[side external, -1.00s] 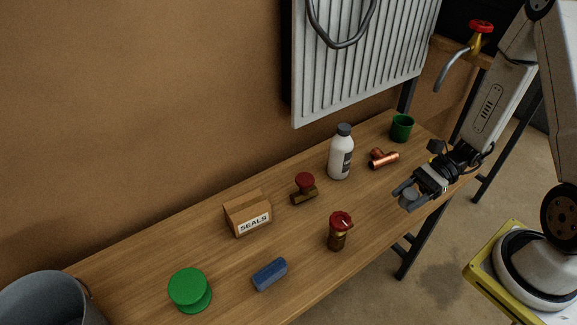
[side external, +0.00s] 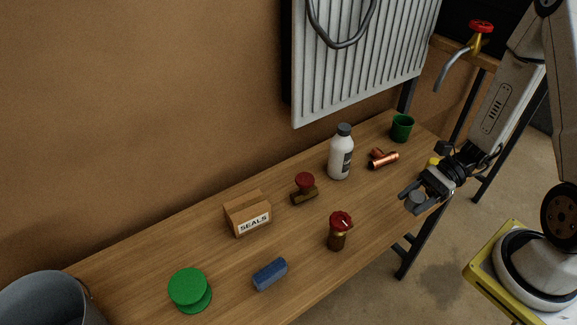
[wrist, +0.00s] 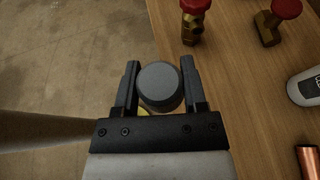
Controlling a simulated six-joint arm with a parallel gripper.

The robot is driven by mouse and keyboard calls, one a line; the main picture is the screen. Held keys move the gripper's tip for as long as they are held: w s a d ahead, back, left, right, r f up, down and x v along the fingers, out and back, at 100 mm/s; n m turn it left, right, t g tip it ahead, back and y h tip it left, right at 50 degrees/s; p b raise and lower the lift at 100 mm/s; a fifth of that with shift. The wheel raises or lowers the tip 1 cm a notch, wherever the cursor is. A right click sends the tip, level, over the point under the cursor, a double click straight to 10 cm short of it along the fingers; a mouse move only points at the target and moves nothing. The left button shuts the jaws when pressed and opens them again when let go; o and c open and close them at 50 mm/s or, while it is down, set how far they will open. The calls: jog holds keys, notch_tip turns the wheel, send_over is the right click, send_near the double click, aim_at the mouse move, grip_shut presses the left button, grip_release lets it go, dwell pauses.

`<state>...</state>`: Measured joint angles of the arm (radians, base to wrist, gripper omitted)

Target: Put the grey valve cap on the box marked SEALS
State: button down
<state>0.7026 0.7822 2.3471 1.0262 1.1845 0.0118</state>
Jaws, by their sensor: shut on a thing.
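The grey valve cap (wrist: 160,86) is a short round cylinder held between the two fingers of my gripper (wrist: 159,80) in the wrist view. In the side external view, my gripper (side external: 413,198) is shut on the cap (side external: 417,203) above the bench's front right edge, with the cap partly hidden by the fingers. The box marked SEALS (side external: 247,213) is a small brown cardboard box with a white label, standing on the bench left of the middle. My gripper is well to the right of the box, apart from it.
On the wooden bench (side external: 215,250) stand a red-topped brass valve (side external: 338,232), another red-knobbed valve (side external: 304,189), a white bottle (side external: 340,155), a copper fitting (side external: 384,160), a green cup (side external: 402,128), a blue block (side external: 270,274) and a green round thing (side external: 190,290). A radiator (side external: 360,60) hangs behind.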

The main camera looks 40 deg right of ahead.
jog(key=shift+w+a, duration=0.35)
jog(key=shift+w, duration=0.2)
jog(key=w+a+r+m+t, duration=0.1)
jog(key=w+a+r, duration=0.1)
jog(key=w+a, duration=0.2)
jog(key=w+a+r+m+t, duration=0.1)
jog(key=w+a+r, duration=0.2)
jog(key=a, duration=0.7)
jog(key=w+a+r+t, duration=0.1)
jog(key=w+a+r, duration=0.1)
jog(key=w+a, duration=0.3)
jog(key=shift+a+r+m+h, duration=0.15)
jog(key=shift+a+m+h, duration=0.2)
jog(key=shift+a, duration=0.65)
send_over(246, 206)
jog(key=s, duration=0.1)
jog(key=f, duration=0.8)
jog(key=shift+d+f, duration=0.1)
jog(key=shift+d, duration=0.15)
jog(key=shift+w+a+f, duration=0.2)
jog(key=shift+w+f, duration=0.3)
jog(key=shift+f, duration=0.1)
jog(key=shift+f, duration=0.1)
